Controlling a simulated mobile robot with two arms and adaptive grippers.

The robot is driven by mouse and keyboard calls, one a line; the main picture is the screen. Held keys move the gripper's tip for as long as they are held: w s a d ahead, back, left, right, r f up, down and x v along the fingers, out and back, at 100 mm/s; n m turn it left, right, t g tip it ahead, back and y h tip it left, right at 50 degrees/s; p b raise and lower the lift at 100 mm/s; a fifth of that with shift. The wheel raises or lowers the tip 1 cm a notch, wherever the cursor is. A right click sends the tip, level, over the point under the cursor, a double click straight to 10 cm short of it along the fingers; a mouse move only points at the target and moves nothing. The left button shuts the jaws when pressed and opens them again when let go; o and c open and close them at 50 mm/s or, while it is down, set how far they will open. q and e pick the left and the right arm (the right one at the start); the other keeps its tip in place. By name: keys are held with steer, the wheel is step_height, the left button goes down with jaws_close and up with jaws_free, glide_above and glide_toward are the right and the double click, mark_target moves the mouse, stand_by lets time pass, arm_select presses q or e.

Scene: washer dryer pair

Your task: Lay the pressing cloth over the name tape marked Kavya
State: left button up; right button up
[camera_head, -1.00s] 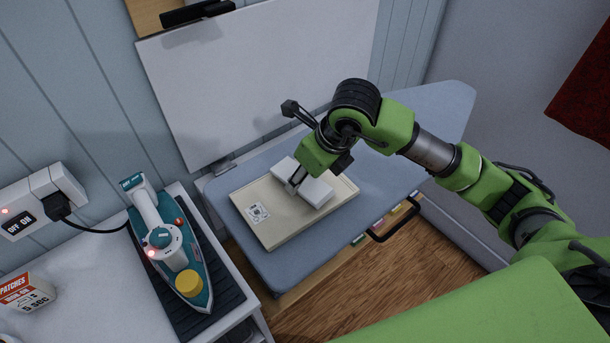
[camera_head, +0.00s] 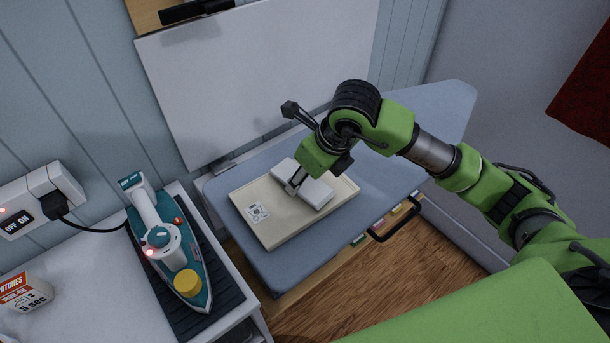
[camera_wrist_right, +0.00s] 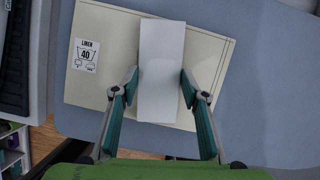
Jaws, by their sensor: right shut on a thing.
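The pressing cloth (camera_head: 316,192), a white slab-like rectangle, is over the right part of a cream linen piece (camera_head: 285,230) on the ironing board. My right gripper (camera_head: 294,187) is shut on the cloth; in the right wrist view its fingers (camera_wrist_right: 160,88) press the two long edges of the cloth (camera_wrist_right: 161,60). I cannot tell whether the cloth touches the linen. A printed label (camera_head: 258,212), reading LINEN 40 in the wrist view (camera_wrist_right: 86,56), lies uncovered at the linen's left. No name tape marked Kavya is visible. My left gripper is not in view.
A teal iron (camera_head: 178,250) with a lit red light stands on a dark ribbed mat (camera_head: 222,300) at the left. A power socket (camera_head: 40,200) and a patches box (camera_head: 24,293) are nearby. The blue board (camera_head: 430,120) is clear at its right end. A white panel (camera_head: 250,75) stands behind.

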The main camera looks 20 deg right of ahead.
steer(key=shift+f+b, duration=0.35)
steer(key=o, duration=1.1)
steer(key=shift+o, duration=0.2)
